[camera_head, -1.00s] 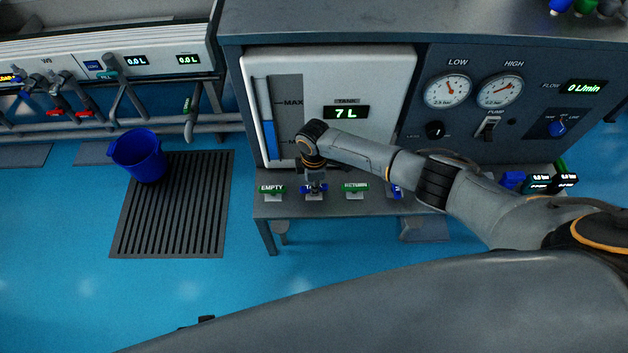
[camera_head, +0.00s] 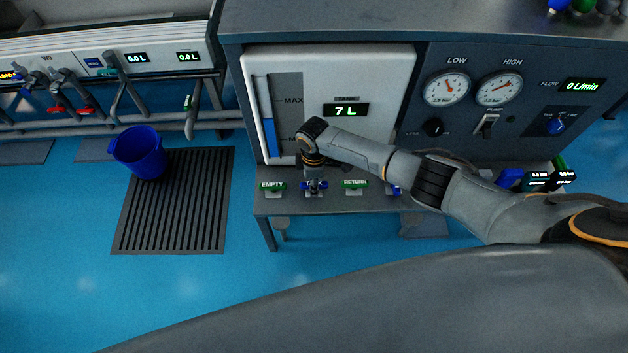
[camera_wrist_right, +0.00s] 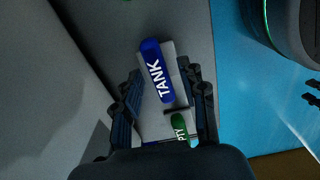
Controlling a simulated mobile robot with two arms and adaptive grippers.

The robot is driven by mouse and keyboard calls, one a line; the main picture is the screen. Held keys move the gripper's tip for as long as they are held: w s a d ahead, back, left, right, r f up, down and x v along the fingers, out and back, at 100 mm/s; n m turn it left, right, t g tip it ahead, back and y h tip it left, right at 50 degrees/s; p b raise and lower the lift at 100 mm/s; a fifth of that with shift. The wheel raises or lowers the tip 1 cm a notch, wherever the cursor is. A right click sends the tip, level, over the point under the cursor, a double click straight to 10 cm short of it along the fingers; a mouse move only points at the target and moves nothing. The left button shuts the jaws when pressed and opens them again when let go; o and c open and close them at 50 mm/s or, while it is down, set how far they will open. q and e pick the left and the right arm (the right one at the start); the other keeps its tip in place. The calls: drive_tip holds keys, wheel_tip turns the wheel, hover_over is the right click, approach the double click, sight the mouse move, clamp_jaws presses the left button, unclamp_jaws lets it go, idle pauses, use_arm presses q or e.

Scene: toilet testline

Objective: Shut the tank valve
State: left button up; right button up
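The tank valve has a blue handle marked TANK (camera_wrist_right: 156,72), seen close up in the right wrist view. In the head view the handle (camera_head: 314,185) sits in the row below the tank panel, partly hidden by my right gripper (camera_head: 313,174). My right gripper (camera_wrist_right: 164,88) is open, its dark fingers on either side of the handle's near part. I cannot tell whether a finger touches it. The tank display (camera_head: 346,110) reads 7 L. My left gripper is not in view.
The green EMPTY handle (camera_head: 272,186) is left of the tank handle, the green RETURN handle (camera_head: 355,183) to its right. The pump panel with gauges (camera_head: 446,89) is at the right. A blue bucket (camera_head: 139,152) stands on a floor grate (camera_head: 185,215). Blue floor in front is open.

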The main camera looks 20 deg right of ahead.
drive_tip(key=shift+r, duration=0.15)
wheel_tip(320, 180, up, 12)
idle(0.6)
idle(0.3)
